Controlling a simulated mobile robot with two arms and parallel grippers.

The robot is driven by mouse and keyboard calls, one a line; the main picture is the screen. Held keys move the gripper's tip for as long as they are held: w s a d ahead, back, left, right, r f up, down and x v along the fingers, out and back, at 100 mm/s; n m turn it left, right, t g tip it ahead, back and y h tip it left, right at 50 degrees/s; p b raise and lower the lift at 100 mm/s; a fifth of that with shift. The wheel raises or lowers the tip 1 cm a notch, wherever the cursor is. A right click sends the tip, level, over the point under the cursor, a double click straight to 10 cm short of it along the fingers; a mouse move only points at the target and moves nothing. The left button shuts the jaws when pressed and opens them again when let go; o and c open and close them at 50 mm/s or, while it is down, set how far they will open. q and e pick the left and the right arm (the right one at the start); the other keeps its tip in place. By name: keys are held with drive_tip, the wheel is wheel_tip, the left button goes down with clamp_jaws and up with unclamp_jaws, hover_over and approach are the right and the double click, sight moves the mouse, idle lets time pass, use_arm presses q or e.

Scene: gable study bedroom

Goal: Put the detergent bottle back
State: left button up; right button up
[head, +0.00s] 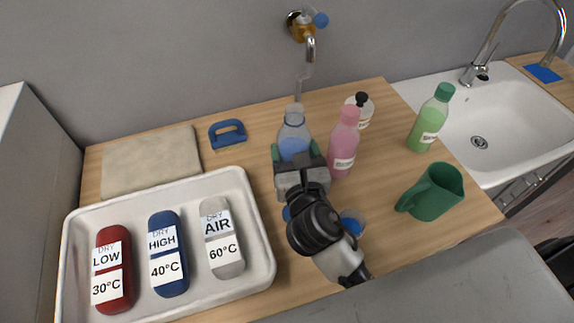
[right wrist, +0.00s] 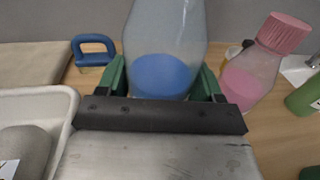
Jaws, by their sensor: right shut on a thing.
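A clear bottle with blue liquid (head: 293,134) stands upright near the back of the wooden counter, below the wall tap. My right gripper (head: 298,160) is shut on it, one green finger on each side. In the right wrist view the bottle (right wrist: 164,38) fills the space between the fingers; its top is cut off and its base is hidden behind the gripper. I cannot tell whether it touches the counter. A pink bottle (head: 344,145) stands close to its right. A green bottle (head: 431,119) stands further right. My left gripper is not in view.
A white tray (head: 258,230) with red, blue and grey labelled pieces fills the front left. A beige board (head: 150,160) and blue handle (head: 228,135) lie behind it. A white bottle (head: 362,108), green jug (head: 434,192) and sink (head: 505,120) are right. A blue round item (head: 352,222) is beside my arm.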

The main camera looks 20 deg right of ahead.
drive_tip(key=shift+w+a+f, duration=0.45)
drive_tip(key=shift+w+a, duration=0.05)
drive_tip(key=shift+w, duration=0.05)
wheel_tip(320, 180, down, 4)
drive_tip(key=shift+r+b, duration=0.25)
drive_tip(key=shift+b, duration=0.4)
drive_tip(key=shift+f, duration=0.25)
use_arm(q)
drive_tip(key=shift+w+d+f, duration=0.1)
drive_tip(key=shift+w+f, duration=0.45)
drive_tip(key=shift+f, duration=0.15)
use_arm(e)
drive_tip(key=shift+f, duration=0.1)
drive_tip(key=o, duration=1.1)
